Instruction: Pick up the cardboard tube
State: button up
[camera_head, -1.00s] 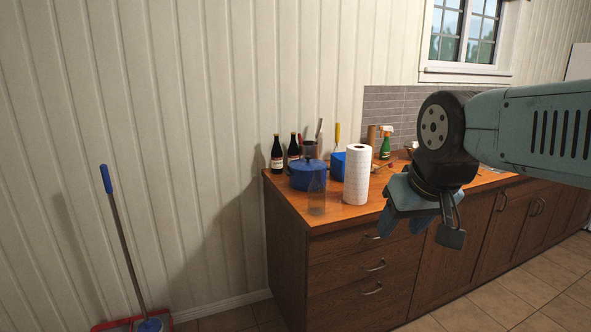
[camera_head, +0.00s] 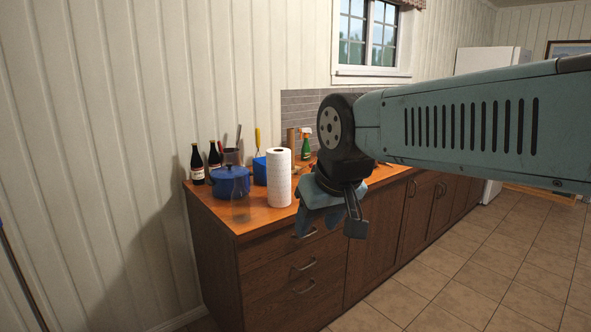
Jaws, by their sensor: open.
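A brown upright cylinder (camera_head: 291,138), which looks like the cardboard tube, stands at the back of the wooden counter (camera_head: 258,216), near the tiled wall. Its lower part is hidden behind the paper towel roll (camera_head: 279,178). My gripper (camera_head: 332,220) is open and empty. It points down in front of the counter's front edge, to the right of the paper towel roll and apart from the tube.
A blue pot (camera_head: 229,181), a clear glass (camera_head: 240,208), dark bottles (camera_head: 197,164) and a blue utensil holder (camera_head: 260,171) crowd the counter's left part. A green spray bottle (camera_head: 305,146) stands right of the tube. Tiled floor (camera_head: 450,280) is free at right.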

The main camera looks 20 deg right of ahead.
aim_at(291, 132)
jog(key=k, duration=1.3)
jog(key=z, duration=0.5)
jog(key=i, duration=1)
jog(key=z, duration=0.7)
jog(key=i, duration=1.4)
jog(key=u, duration=0.6)
jog(key=i, duration=1.1)
jog(key=u, duration=0.65)
jog(key=k, duration=0.5)
